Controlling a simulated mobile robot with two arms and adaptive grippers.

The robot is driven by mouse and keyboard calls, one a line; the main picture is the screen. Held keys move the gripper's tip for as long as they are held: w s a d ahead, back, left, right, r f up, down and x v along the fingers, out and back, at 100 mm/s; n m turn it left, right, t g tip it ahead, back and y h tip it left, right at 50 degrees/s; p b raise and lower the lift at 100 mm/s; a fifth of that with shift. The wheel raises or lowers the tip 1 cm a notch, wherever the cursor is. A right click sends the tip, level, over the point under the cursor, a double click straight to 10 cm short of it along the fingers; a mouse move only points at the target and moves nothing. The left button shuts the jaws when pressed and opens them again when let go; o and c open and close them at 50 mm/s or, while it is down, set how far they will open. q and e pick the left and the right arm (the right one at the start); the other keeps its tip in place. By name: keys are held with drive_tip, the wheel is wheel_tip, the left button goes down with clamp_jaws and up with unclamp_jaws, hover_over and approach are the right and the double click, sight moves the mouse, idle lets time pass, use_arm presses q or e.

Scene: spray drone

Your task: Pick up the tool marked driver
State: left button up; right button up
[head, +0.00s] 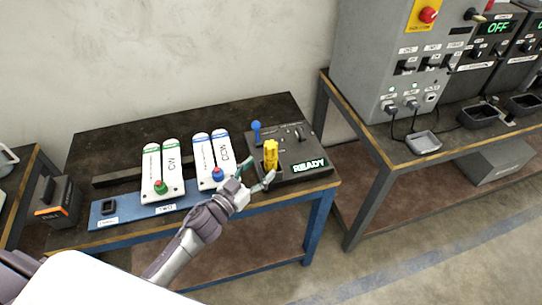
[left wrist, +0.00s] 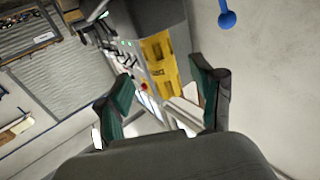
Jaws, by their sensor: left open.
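A yellow tool (head: 270,155) stands upright in a dark holder on the box with the lit READY sign (head: 309,165). I cannot read a marking on it in the head view. My left gripper (head: 256,175) is open, its fingers spread just in front and left of the tool. In the left wrist view a yellow piece (left wrist: 160,60) with small dark lettering, too small to read surely, shows ahead between the open green-padded fingers (left wrist: 165,95). Nothing is held. My right gripper is in neither view.
A blue-knobbed lever (head: 256,128) stands behind the tool. White cylinder pairs marked CW (head: 170,165) and CCW (head: 218,150) lie left of it on the dark workbench (head: 115,140). A grey control cabinet (head: 370,60) stands on another table at right.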

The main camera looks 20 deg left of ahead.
sight(267, 160)
use_arm(q)
drive_tip(key=x, duration=0.2)
drive_tip(key=p+x, duration=0.1)
drive_tip(key=x, duration=0.2)
drive_tip(key=shift+w+d+r, duration=0.1)
drive_tip(key=shift+w+r, duration=0.2)
drive_tip(key=shift+w, duration=0.1)
drive_tip(key=shift+s, duration=0.1)
drive_tip(key=shift+c, duration=0.9)
drive_tip(key=shift+r, duration=0.1)
clamp_jaws()
